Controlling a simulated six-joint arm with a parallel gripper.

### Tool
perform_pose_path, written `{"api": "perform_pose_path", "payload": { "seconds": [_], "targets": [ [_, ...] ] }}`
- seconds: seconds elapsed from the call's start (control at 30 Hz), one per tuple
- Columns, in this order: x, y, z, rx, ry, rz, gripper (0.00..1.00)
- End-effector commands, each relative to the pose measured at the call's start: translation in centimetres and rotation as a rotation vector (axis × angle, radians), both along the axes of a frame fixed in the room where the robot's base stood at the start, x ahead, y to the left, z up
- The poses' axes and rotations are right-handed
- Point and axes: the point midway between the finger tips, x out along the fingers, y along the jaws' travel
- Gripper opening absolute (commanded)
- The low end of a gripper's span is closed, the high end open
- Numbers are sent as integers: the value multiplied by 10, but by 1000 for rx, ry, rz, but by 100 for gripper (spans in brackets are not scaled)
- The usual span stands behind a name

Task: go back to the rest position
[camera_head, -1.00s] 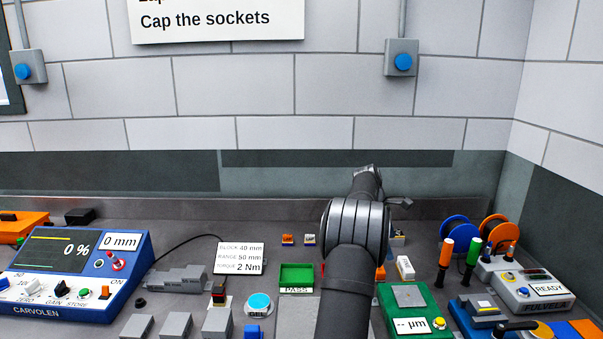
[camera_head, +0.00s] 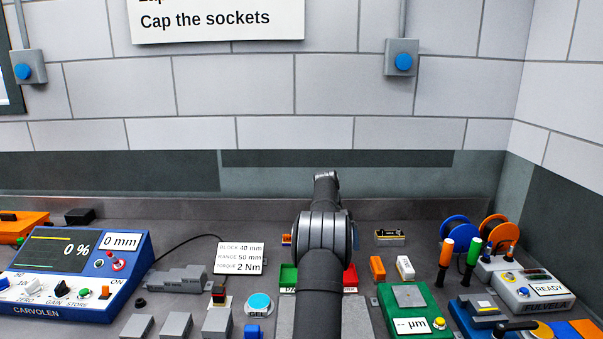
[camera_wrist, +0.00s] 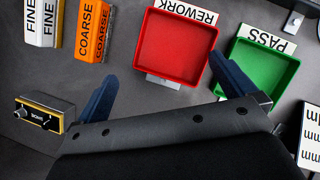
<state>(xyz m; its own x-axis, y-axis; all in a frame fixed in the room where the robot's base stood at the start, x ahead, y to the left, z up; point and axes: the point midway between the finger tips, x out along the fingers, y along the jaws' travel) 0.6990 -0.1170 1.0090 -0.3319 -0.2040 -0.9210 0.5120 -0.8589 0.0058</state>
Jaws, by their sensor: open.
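My gripper (camera_wrist: 163,70) shows in the wrist view as two blue fingers spread wide apart, with nothing between them. It hangs over the bench, apart from the trays. In the head view my arm stands in the middle and hides the gripper. The red REWORK tray (camera_wrist: 172,47) lies in front of the fingers and looks empty. The green PASS tray (camera_wrist: 262,68) is to its right and also looks empty, partly covered by the right finger. In the head view the arm covers parts of both trays.
The orange COARSE block (camera_wrist: 92,32) and the white FINE block (camera_wrist: 42,22) lie left of the trays. A small black and yellow box (camera_wrist: 45,115) sits near the left finger. A green micrometre unit (camera_head: 410,310) and a blue CARVOLEN console (camera_head: 75,275) flank the arm.

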Motion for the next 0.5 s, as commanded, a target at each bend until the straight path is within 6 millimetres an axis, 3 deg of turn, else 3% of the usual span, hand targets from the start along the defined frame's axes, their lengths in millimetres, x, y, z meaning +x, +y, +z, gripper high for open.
{"api": "perform_pose_path", "payload": {
  "seconds": [0.5],
  "targets": [
    [-6, 75, -10, 5, -3, -341, 100]
  ]
}}
